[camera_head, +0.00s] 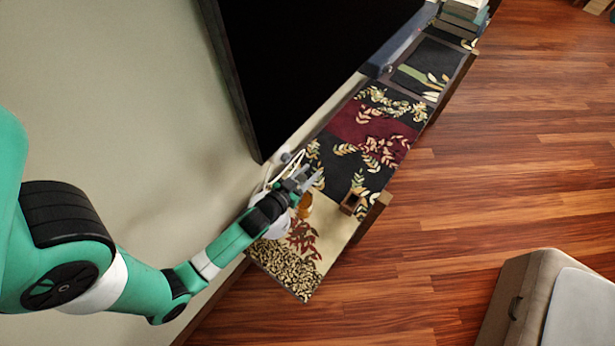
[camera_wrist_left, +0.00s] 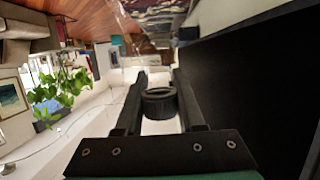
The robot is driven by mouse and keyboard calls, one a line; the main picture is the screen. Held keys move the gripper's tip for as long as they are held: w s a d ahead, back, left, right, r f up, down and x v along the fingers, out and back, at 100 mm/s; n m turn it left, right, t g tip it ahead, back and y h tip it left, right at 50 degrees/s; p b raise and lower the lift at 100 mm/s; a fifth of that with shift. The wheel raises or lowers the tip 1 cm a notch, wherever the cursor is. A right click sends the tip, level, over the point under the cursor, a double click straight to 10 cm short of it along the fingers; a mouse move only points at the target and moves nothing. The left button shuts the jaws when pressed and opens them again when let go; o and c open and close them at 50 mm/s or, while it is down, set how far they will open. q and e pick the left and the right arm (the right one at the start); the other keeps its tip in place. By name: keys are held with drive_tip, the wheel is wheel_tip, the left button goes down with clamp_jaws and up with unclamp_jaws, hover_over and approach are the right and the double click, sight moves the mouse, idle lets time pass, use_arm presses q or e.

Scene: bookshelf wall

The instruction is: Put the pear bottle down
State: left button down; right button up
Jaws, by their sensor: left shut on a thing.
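My left gripper (camera_head: 311,184) reaches in from the left over the low bench with a patterned cover (camera_head: 345,160). It is shut on the pear bottle (camera_head: 304,207), whose amber body shows just below the fingers. In the left wrist view a dark round cap (camera_wrist_left: 160,101) sits between the two fingers, and most of the bottle is hidden. The bottle is over the beige part of the cover. I cannot tell whether its base touches the bench. My right gripper is not in view.
A small open wooden box (camera_head: 351,203) stands on the bench to the right of the bottle. A large black screen (camera_head: 300,60) is close behind my gripper, with white cables (camera_head: 290,162) below it. The leaf-patterned near end of the bench (camera_head: 285,267) is bare.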

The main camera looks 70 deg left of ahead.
use_arm(q)
wheel_tip(320, 180, up, 4)
drive_tip(key=shift+r+p, duration=0.1)
drive_tip(key=shift+p, duration=0.4)
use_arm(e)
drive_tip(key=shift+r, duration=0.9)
